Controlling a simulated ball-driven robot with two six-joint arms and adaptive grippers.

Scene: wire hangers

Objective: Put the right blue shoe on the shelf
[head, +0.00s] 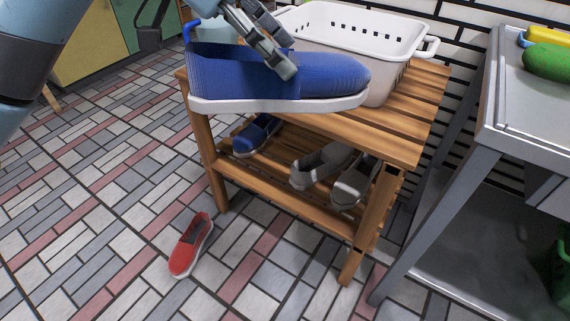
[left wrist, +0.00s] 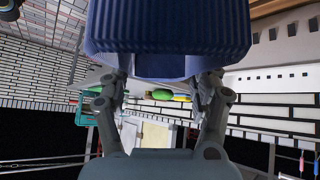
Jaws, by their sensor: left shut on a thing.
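A blue shoe (head: 270,78) with a white sole hangs in front of the wooden shelf's top, large and close in the head view. My left gripper (head: 280,62) is shut on its upper side. In the left wrist view the blue shoe (left wrist: 168,28) fills the top, between the fingers of my left gripper (left wrist: 163,82). The wooden shelf (head: 275,198) has a slatted top and a lower rack. Another blue shoe (head: 255,135) stands on the lower rack at its left, partly hidden by the top. My right gripper is not seen.
Two grey shoes (head: 320,165) stand on the lower rack, right of the blue one. A white basket (head: 350,35) sits on the shelf top. A red shoe (head: 190,245) lies on the tiled floor. A metal table (head: 520,90) stands at the right.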

